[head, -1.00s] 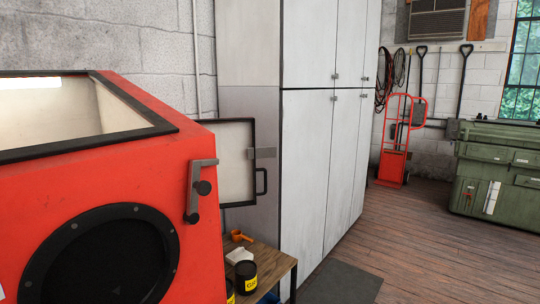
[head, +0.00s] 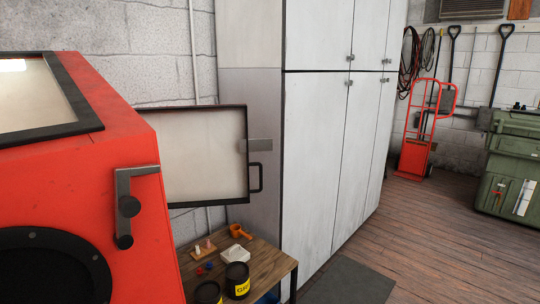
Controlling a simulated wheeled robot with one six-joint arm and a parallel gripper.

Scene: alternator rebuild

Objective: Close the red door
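The red blasting cabinet (head: 135,215) fills the left side of the head view. Its side door (head: 205,155) stands open beyond the cabinet's right edge. The door shows a pale inner face, a dark rim with a thin reddish top edge, a grey latch plate (head: 256,145) and a black pull handle (head: 257,178) at its free edge. A grey latch lever with black knobs (head: 128,205) sits on the cabinet's front corner. The hinge side and the door opening are hidden behind the cabinet. My gripper is not in view.
A low wooden table (head: 262,262) stands below the door, holding black cans (head: 237,279), an orange scoop (head: 241,232) and small parts. Tall grey lockers (head: 315,150) stand just right of the door. A dark mat (head: 350,282) lies on open wooden floor (head: 430,240).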

